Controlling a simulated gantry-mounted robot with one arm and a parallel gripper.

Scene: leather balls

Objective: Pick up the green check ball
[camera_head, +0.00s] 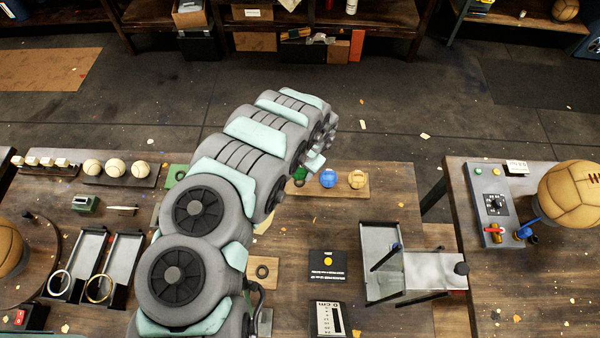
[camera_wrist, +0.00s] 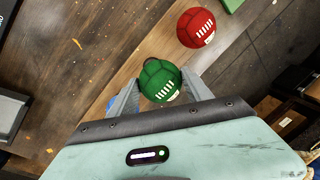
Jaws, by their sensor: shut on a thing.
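The green ball (camera_wrist: 160,82), with white markings on its side, sits between the two fingers of my gripper (camera_wrist: 161,92) in the wrist view. The fingers are shut on its sides. In the head view, the green ball (camera_head: 300,174) shows partly behind my arm, at the left part of a light wooden board (camera_head: 342,192). Whether it is clear of the board is hard to tell.
A red ball (camera_wrist: 196,28) lies beyond the green one in the wrist view. A blue ball (camera_head: 328,178) and a tan ball (camera_head: 356,180) sit right of it on the board. A metal tray (camera_head: 378,290) stands on the table further right.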

